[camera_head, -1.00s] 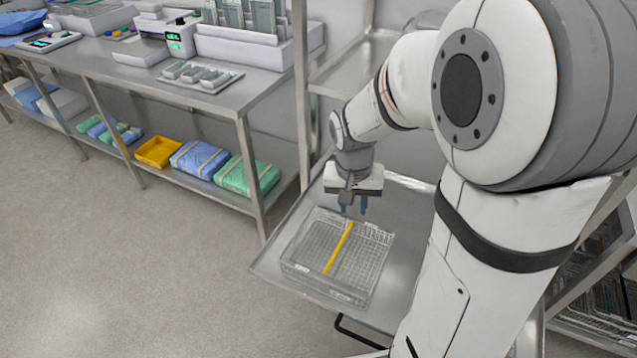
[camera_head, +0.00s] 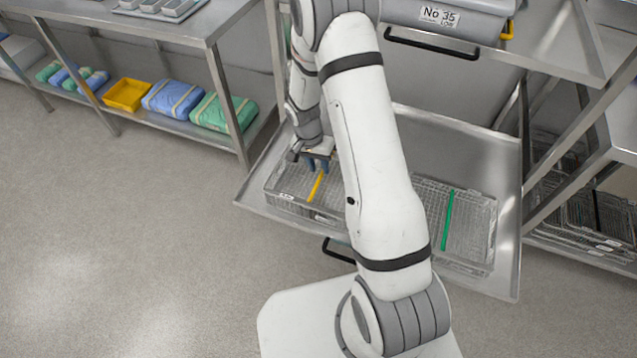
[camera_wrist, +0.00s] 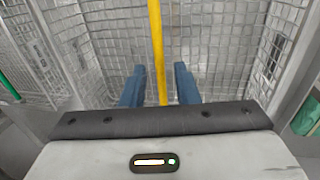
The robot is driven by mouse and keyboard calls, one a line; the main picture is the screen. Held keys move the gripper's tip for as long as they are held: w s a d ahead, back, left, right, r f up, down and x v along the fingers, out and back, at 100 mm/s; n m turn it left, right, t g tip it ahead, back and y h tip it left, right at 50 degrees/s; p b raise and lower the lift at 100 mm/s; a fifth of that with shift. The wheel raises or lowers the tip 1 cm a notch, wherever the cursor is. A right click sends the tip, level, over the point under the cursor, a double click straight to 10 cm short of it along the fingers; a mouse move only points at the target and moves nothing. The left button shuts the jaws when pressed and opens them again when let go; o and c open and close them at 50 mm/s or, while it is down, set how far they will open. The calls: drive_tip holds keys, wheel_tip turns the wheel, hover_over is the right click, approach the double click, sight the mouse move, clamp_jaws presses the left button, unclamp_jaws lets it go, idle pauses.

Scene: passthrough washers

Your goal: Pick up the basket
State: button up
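A wire-mesh basket with a yellow bar across its top (camera_head: 285,190) sits on the left of a pulled-out metal tray (camera_head: 440,130). My arm hides its right part in the head view. A second wire basket with a green bar (camera_head: 470,235) sits on the tray's right side. My gripper (camera_head: 317,166) points down at the yellow-barred basket. In the wrist view its two blue fingers are apart, one on each side of the yellow bar (camera_wrist: 157,45), with visible gaps. Whether the fingertips reach down to the bar's height is hard to tell.
A metal post is left of the tray, beside a shelf with a yellow bin (camera_head: 126,95) and wrapped bundles. More wire baskets (camera_head: 575,205) are stacked at right. Open floor lies front left.

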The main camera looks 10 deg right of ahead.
sight(321, 174)
drive_tip(key=f, duration=0.4)
drive_tip(key=shift+s+d+f, duration=0.15)
drive_tip(key=shift+d+f, duration=0.05)
drive_tip(key=shift+d, duration=0.2)
clamp_jaws()
